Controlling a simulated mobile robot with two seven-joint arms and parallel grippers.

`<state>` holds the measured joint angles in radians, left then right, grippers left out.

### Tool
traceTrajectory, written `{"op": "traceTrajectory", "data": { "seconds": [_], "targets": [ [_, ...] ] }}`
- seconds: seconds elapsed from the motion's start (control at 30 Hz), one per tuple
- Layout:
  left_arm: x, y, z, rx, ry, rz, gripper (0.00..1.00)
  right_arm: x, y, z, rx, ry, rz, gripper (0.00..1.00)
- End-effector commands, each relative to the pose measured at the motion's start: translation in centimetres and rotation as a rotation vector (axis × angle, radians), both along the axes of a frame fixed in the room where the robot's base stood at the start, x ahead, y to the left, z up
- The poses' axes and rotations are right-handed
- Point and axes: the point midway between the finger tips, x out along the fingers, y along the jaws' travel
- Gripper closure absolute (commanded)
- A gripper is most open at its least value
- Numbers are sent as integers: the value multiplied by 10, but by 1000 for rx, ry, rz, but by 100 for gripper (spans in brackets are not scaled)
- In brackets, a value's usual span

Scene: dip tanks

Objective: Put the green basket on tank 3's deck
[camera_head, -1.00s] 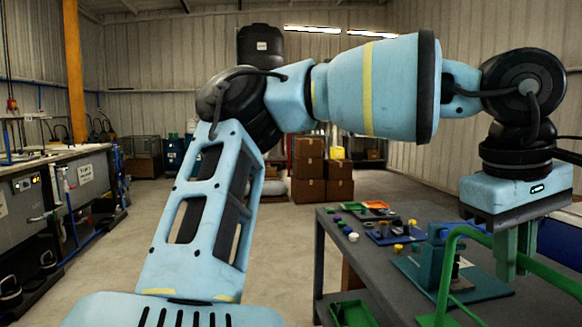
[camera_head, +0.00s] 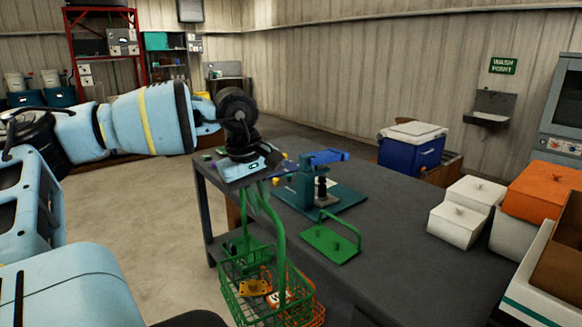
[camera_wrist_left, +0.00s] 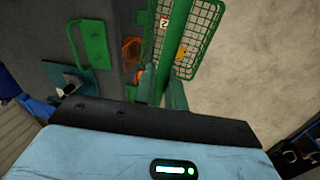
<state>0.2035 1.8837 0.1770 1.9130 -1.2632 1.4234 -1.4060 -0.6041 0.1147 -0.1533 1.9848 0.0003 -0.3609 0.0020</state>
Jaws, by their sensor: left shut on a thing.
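The green wire basket (camera_head: 238,300) hangs beside the left end of the grey table, below its top, with a yellow part (camera_head: 254,287) inside. My left gripper (camera_head: 259,205) is above it, shut on its tall green handle. In the left wrist view the handle (camera_wrist_left: 180,38) passes between the fingers (camera_wrist_left: 163,88), and the basket mesh (camera_wrist_left: 203,25) shows beyond. A tag marked 2 (camera_wrist_left: 163,22) shows at its edge. Tank 3 and its deck are not visible now. My right gripper is out of view.
An orange wire basket (camera_head: 312,313) is close behind the green one, by the table (camera_head: 400,250). A green plate with a handle (camera_head: 328,245) and a blue-green press (camera_head: 305,188) stand on the table. White boxes (camera_head: 455,224) are at right. Open floor (camera_head: 130,215) lies left.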

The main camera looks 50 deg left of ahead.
Motion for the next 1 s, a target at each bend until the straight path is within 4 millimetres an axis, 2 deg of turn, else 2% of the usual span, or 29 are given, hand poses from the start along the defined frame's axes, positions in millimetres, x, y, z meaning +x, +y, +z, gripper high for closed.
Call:
{"op": "traceTrajectory", "data": {
  "seconds": [0.1, 0.23, 0.37, 0.47, 0.57, 0.7, 0.9, 1.0],
  "targets": [
    [-3, 7, -41, -8, 3, -65, 100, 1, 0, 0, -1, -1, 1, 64],
    [-7, 7, -89, -9, 13, -155, 100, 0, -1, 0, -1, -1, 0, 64],
    [-11, -3, -136, -11, 21, -264, 100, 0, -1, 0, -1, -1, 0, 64],
    [-14, -19, -172, -17, 26, -362, 100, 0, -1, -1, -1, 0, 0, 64],
    [-17, -39, -205, -21, 29, -469, 100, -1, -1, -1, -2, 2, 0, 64],
    [-21, -75, -247, -29, 32, -632, 100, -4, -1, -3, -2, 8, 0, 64],
    [-27, -138, -294, -35, 28, -880, 100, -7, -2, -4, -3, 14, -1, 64],
    [-30, -171, -310, -35, 23, -1004, 100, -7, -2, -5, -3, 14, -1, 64]
  ]
}}
